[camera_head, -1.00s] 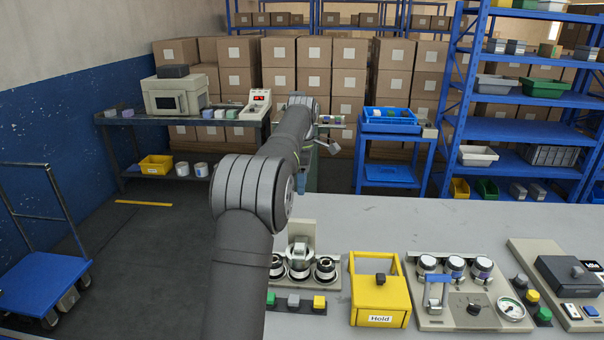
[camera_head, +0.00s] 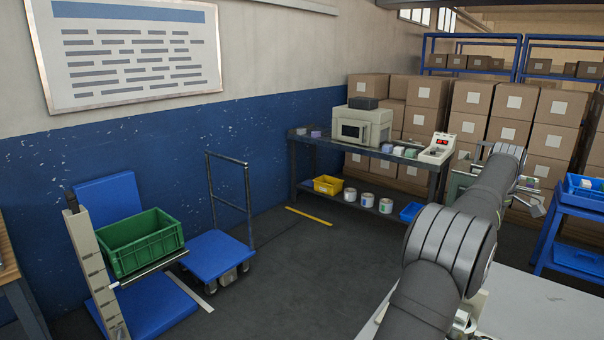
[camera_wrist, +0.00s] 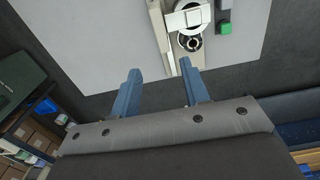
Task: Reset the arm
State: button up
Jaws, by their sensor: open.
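My arm (camera_head: 445,245) stretches from the lower right of the head view up and away, over the edge of the grey worktable (camera_head: 525,300). My gripper (camera_wrist: 159,66) shows in the wrist view as two blue fingers set wide apart. It is open, with nothing between the fingers. Beyond the fingertips lies the grey tabletop (camera_wrist: 95,45). A pale fixture with a dark round socket (camera_wrist: 189,42) stands on it, past the right fingertip and apart from it. In the head view I cannot make out the gripper's fingers.
A green crate (camera_head: 143,240) sits on a lift at left, with a blue trolley (camera_head: 220,255) beside it. A dark bench (camera_head: 385,155) carries a grey machine (camera_head: 362,126). Stacked cartons (camera_head: 468,98) fill the back. The dark floor (camera_head: 300,280) between is clear.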

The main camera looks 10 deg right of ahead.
notch_tip(320, 180, down, 17)
jog(key=shift+w+a, duration=0.1)
jog(key=shift+a, duration=0.05)
dwell(0.4)
jog(key=shift+r, duration=0.1)
